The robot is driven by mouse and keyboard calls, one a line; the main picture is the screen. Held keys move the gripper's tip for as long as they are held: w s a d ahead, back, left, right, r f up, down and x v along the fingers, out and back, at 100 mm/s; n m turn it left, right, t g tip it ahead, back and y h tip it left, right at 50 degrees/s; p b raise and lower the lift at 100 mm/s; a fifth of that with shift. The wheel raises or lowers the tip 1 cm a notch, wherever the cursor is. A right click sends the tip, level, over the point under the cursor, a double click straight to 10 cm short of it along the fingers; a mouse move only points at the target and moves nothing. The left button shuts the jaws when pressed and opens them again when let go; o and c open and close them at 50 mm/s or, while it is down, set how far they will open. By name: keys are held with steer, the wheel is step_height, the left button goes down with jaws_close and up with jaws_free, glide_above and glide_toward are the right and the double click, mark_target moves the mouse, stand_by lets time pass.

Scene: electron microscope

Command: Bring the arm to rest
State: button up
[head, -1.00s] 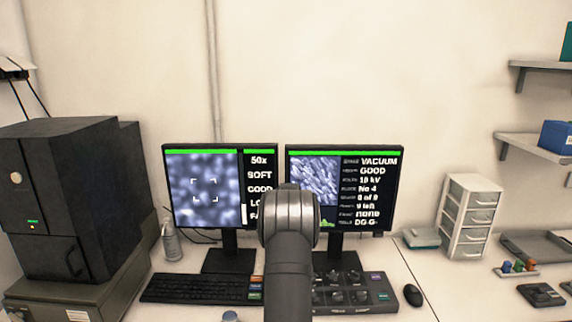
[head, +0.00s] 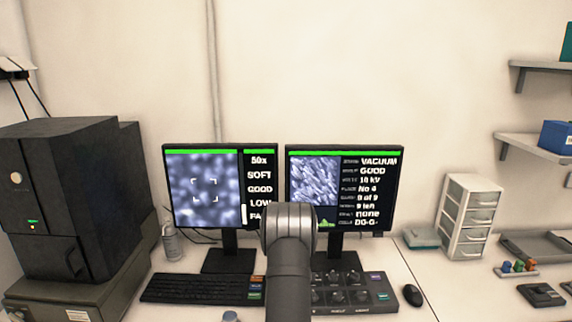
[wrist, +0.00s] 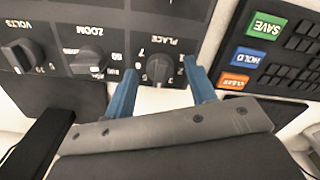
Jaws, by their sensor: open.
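I cannot tell whether a finger touches the panel. In the head view my arm (head: 288,265) rises at the lower middle, in front of the two monitors, and my gripper is hidden behind it.
The keyboard (head: 195,289) lies left of my arm, the mouse (head: 413,295) right. A dark microscope cabinet (head: 65,190) stands far left, a drawer unit (head: 470,217) at right.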

steer(key=n, duration=0.8)
steer(key=shift+r, duration=1.4)
stand_by(0.5)
